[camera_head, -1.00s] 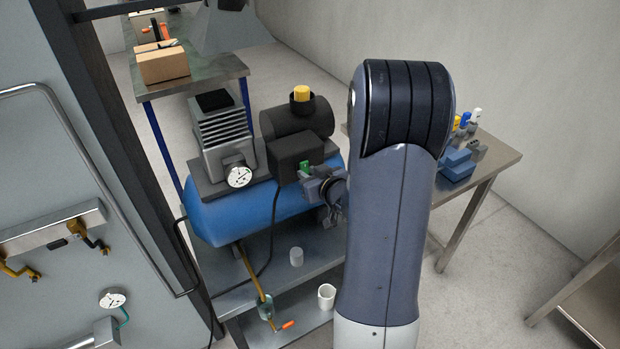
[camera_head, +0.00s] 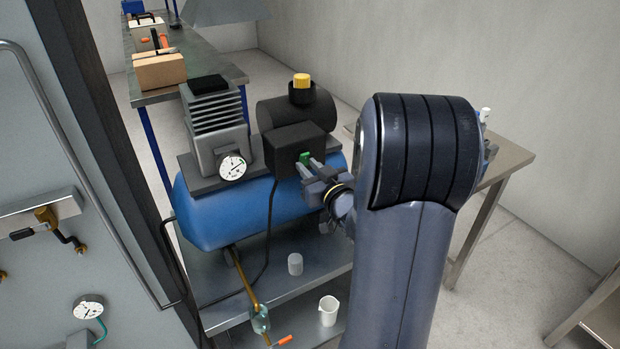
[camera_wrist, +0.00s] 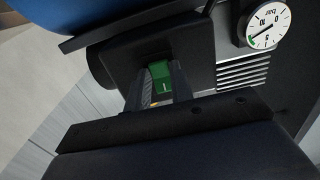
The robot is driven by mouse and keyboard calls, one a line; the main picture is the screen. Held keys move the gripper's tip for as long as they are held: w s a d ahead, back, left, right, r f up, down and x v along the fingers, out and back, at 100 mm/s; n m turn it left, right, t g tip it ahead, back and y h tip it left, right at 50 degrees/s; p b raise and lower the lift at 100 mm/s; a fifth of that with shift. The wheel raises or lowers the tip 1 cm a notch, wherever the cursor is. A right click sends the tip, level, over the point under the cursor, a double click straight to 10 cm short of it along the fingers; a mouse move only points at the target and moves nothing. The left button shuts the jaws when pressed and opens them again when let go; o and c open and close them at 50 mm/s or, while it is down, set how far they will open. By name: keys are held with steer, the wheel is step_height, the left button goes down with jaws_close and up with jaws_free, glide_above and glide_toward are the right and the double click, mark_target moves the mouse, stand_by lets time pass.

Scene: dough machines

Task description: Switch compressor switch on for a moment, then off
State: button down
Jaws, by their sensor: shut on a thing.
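The compressor has a blue tank (camera_head: 232,212) and a black switch box (camera_head: 290,148) on top. The compressor switch (camera_head: 304,157) is a small green piece on the front of that box. My gripper (camera_head: 309,166) reaches it from the right, with its fingertips at the switch. In the wrist view the green switch (camera_wrist: 160,72) sits between my two fingers (camera_wrist: 158,88), which are shut on it. A small light mark shows on the green face. The fingers cover the sides of the switch.
A round pressure gauge (camera_head: 232,166) sits left of the switch box, its needle off to one side. A grey cup (camera_head: 295,264) and a white beaker (camera_head: 328,310) stand on the shelves below. A side table (camera_head: 505,160) stands at the right, behind my arm.

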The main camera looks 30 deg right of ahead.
stand_by(0.4)
steer(key=c, duration=1.2)
jaws_free()
steer(key=shift+c, duration=0.2)
steer(key=s, duration=1)
steer(key=shift+s+d+b, duration=0.15)
steer(key=shift+s+b, duration=0.2)
steer(key=shift+s, duration=0.05)
